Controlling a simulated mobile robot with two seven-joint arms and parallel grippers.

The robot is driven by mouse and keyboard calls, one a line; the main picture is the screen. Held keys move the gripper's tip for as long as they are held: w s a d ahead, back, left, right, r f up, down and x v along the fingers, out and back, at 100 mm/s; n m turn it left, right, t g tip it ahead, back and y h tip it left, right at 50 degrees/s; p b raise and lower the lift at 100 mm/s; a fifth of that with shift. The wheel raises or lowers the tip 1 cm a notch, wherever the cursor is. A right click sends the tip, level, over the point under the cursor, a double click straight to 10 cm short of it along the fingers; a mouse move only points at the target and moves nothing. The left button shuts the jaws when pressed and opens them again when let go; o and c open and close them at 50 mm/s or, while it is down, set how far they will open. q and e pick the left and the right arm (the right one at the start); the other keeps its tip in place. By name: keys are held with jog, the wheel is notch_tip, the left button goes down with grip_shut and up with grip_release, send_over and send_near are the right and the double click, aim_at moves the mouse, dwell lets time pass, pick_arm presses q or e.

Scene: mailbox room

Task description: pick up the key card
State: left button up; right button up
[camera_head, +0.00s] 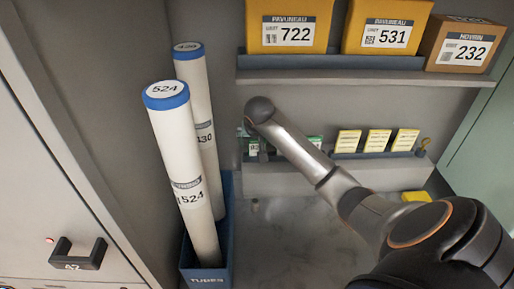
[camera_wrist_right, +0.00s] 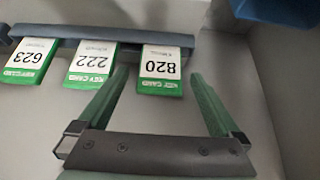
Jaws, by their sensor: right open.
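Three green-and-white key cards stand in a row in a dark blue holder in the right wrist view: 820 (camera_wrist_right: 161,70), 222 (camera_wrist_right: 91,64) and 623 (camera_wrist_right: 30,60). Green card edges also show low behind my right arm in the head view (camera_head: 314,142). My right gripper (camera_wrist_right: 158,80) is open and empty between its green fingers. Card 820 appears between the two fingertips in the wrist view; I cannot tell whether they touch it. In the head view the right gripper is mostly hidden by the arm. My left gripper is not in view.
Yellow cards (camera_head: 378,140) stand right of the green ones on the low shelf. Parcels 722 (camera_head: 288,35), 531 (camera_head: 388,38) and 232 (camera_head: 462,50) sit on the shelf above. Tall tubes (camera_head: 175,150) stand in a blue bin (camera_head: 205,262) at left.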

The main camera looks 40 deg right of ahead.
jog(key=c, duration=1.4)
